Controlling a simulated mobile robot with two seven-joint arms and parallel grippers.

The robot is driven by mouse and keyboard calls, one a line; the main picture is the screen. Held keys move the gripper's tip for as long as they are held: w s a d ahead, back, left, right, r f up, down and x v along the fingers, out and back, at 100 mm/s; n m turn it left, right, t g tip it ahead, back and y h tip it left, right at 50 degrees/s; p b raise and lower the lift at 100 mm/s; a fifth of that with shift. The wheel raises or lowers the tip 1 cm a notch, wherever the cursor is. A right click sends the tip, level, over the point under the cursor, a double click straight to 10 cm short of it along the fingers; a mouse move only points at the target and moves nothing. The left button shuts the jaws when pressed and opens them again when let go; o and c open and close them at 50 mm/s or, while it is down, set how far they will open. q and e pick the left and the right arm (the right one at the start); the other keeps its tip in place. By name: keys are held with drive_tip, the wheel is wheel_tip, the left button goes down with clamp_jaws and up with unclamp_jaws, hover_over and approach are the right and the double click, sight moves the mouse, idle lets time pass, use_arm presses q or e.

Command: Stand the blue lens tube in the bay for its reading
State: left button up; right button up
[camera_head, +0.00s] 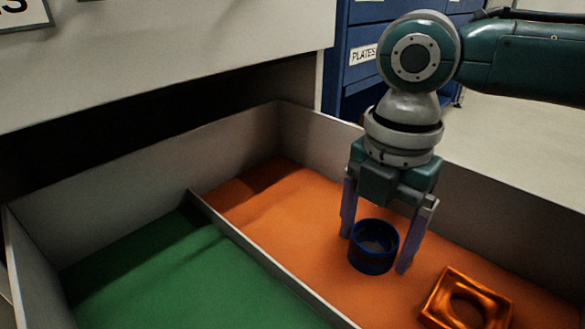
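The blue lens tube (373,261) is a short, dark blue open ring. It stands upright over the orange-floored compartment (300,238) of the open drawer, and I look down into its mouth. My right gripper (375,253) points down with one finger on each side of the tube. The fingertips are very close to its sides, and I cannot tell whether they touch it. I also cannot tell whether its base rests on the orange floor. My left gripper is not in view. No reading bay can be made out.
A thin grey divider (262,252) separates the green-floored compartment (170,275) on the left. Grey drawer walls (500,215) surround both. A blue cabinet labelled PLATES (362,75) stands behind.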

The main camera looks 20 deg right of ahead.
sight(373, 244)
drive_tip(key=shift+o, duration=0.6)
drive_tip(key=shift+r, duration=0.15)
wheel_tip(373, 244, up, 12)
drive_tip(key=p, duration=1)
drive_tip(key=s+a+f+m+t+y, duration=0.25)
drive_tip(key=s+a+m, duration=0.55)
drive_tip(key=a, duration=0.4)
drive_tip(key=s+d+m+t+h, duration=0.1)
drive_tip(key=s+d+m+h, duration=0.1)
drive_tip(key=s+d+m, duration=0.5)
drive_tip(key=d+m, duration=0.1)
drive_tip(key=m, duration=0.4)
drive_tip(key=shift+s+d+m, duration=0.25)
drive_tip(key=shift+m, duration=0.05)
